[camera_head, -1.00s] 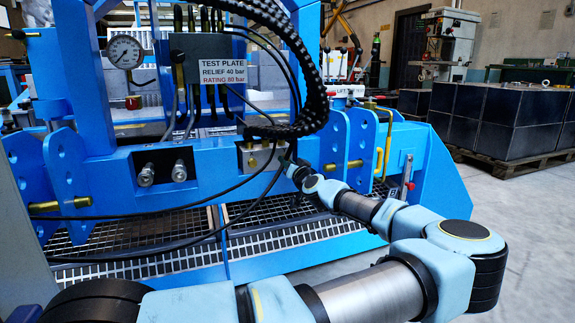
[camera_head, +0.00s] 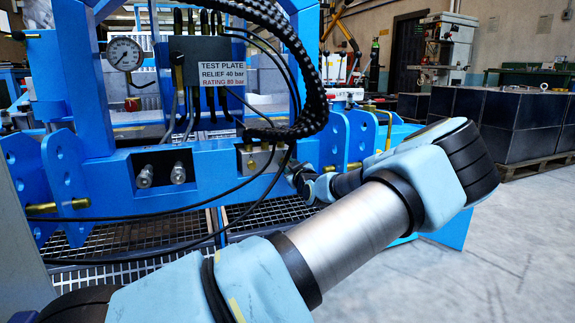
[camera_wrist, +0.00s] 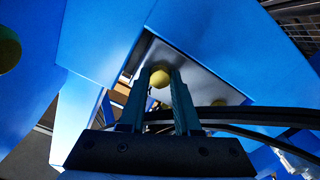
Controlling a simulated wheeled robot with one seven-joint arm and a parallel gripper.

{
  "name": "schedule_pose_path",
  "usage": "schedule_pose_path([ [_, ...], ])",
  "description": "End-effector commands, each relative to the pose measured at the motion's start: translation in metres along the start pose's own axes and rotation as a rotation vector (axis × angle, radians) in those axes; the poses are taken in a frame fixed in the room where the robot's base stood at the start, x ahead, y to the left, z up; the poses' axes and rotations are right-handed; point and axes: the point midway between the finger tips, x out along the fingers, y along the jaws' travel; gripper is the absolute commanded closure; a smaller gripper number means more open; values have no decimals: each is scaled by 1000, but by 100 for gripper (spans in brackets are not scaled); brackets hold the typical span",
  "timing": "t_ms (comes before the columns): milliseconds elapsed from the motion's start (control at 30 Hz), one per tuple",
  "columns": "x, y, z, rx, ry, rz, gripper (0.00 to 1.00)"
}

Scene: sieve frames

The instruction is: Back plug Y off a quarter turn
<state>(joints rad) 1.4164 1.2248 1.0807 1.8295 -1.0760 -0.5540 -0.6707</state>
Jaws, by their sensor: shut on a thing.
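A brass plug (camera_wrist: 160,77) with a round end sits against a bright metal block (camera_wrist: 205,77) in the wrist view. My gripper (camera_wrist: 160,84) is shut on this plug, with one finger on each side of it. No letter shows on the plug, so I cannot read whether it is marked Y. In the head view the metal block (camera_head: 246,160) is set in the blue frame's crossbeam, behind black hoses. My gripper (camera_head: 289,166) reaches the block from its right side; the held plug is hidden there.
Black hoses (camera_head: 215,205) hang across the block and loop low in front. They also pass close to my fingers in the wrist view (camera_wrist: 225,115). Two steel couplings (camera_head: 162,174) sit to the left. A gauge (camera_head: 125,53) and a "TEST PLATE" sign (camera_head: 221,76) are above.

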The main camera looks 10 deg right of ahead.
Motion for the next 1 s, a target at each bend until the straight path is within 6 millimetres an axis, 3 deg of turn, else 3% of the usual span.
schedule_pose_path([
  [500,0,0,0,-432,0,-2,100],
  [1000,0,2,0,-582,-1,1,100],
])
